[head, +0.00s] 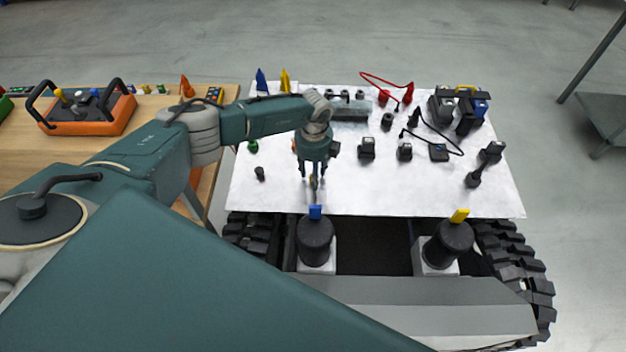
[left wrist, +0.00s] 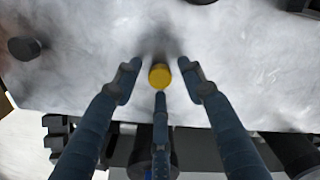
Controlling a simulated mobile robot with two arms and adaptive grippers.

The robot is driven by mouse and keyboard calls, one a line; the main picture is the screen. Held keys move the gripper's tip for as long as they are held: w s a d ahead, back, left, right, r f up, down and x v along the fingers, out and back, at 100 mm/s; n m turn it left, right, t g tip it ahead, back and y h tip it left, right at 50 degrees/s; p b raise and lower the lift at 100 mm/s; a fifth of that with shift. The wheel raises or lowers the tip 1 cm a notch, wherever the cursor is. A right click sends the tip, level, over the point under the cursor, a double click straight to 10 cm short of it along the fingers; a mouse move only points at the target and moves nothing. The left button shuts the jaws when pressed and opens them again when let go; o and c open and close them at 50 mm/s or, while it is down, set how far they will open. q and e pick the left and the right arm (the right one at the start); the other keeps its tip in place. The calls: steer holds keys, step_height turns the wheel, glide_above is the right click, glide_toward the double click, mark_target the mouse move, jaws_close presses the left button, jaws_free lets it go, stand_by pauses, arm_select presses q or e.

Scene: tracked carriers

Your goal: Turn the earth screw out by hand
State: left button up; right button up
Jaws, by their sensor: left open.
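A yellow round head (left wrist: 160,76), which looks like the earth screw, shows in the left wrist view at the white tracked carrier top (head: 270,200). In the head view only a small yellowish bit shows at my fingers, mostly hidden by them. My left gripper (head: 313,185) points down at the near edge of the white top. Its three fingers, also in the left wrist view (left wrist: 158,82), are spread apart around the yellow head. Two stand clear of it at the sides. Whether the middle finger touches it, I cannot tell. My right gripper is out of view.
Two black posts, one blue-tipped (head: 316,240) and one yellow-tipped (head: 449,243), stand in front of the white top. Black fittings, a black cable (head: 440,137) and a red cable (head: 386,80) lie farther back. An orange control box (head: 90,125) sits on the wooden table.

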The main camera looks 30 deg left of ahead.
arm_select(q)
steer(key=shift+f+m, duration=0.1)
steer(key=shift+m, duration=0.3)
steer(key=m+b, duration=0.4)
steer(key=m, duration=0.3)
steer(key=shift+f+m, duration=0.15)
steer(key=shift+m, duration=1.25)
steer(key=shift+r, duration=0.25)
steer(key=shift+c, duration=0.5)
